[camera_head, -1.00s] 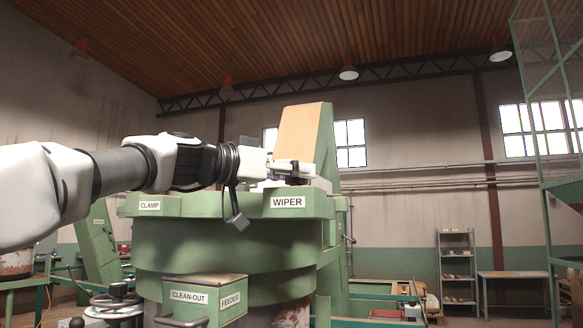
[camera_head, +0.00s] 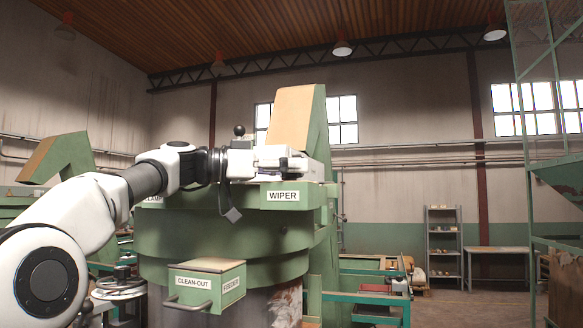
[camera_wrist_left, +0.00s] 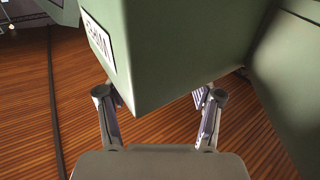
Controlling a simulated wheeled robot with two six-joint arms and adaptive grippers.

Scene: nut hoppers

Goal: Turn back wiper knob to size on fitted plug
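The WIPER label (camera_head: 282,195) is on the green block at the rim of the hopper bowl (camera_head: 220,235). My left gripper (camera_head: 292,164) is level, just above that block, in the head view. In the left wrist view its two fingers stand apart, on either side of a green block (camera_wrist_left: 165,50) with a partly readable label; their tips are partly hidden. I see nothing held between them. A black ball knob (camera_head: 239,130) stands up behind my left wrist; I cannot tell whether it is the wiper knob. No fitted plug can be made out. My right gripper is not in view.
A CLEAN-OUT FEEDER box (camera_head: 205,283) with a handle juts out at the bowl's lower front. A handwheel (camera_head: 120,283) stands at the left. A tall tan-faced chute (camera_head: 292,108) rises behind the gripper. A shelf rack (camera_head: 443,245) and bench (camera_head: 497,252) stand far right.

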